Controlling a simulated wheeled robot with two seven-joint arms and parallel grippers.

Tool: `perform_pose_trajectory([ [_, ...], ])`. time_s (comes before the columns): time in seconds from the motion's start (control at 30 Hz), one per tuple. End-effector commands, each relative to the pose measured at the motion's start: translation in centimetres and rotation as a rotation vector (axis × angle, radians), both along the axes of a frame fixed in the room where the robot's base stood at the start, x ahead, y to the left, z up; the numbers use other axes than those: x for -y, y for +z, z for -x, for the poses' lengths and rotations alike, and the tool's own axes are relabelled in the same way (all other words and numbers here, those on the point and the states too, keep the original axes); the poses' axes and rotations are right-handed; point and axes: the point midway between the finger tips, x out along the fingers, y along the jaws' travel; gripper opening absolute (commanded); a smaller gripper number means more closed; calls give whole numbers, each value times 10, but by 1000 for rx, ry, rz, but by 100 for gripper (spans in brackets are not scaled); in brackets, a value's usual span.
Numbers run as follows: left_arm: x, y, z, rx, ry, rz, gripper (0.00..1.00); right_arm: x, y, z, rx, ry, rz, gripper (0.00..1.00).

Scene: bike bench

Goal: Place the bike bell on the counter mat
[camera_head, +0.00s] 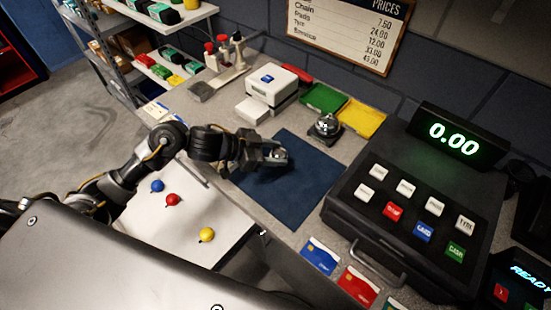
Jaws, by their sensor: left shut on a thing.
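The dark blue counter mat (300,195) lies flat on the counter. My left gripper (277,156) reaches in from the left over the mat's far left part. It is shut on a small silvery thing, probably the bike bell, largely hidden by the fingers. A dark shadow falls on the mat beneath the gripper; whether the thing touches the mat I cannot tell. My right gripper is not in view.
A domed silver desk bell (325,127) stands just behind the mat. The cash register (410,205) stands to its right. A white box (271,84) and green (324,98) and yellow (361,117) trays are behind.

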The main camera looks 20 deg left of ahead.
Motion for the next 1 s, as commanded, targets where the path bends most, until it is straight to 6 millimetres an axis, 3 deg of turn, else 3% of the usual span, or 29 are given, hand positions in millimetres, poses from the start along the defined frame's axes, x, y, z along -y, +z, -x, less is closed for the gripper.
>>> perform_pose_trajectory([
  [0.13,2,-5,-3,-2,0,1,25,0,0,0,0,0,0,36],
  [0.4,3,-35,-4,-1,1,1,25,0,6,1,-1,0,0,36],
  [0.77,3,-40,-4,0,0,0,25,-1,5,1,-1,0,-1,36],
  [0.8,3,-40,-4,1,0,0,49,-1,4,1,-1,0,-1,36],
  [0.97,3,-40,-4,1,0,0,69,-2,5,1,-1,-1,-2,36],
  [1.0,3,-39,-4,1,0,0,69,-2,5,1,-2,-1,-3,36],
])
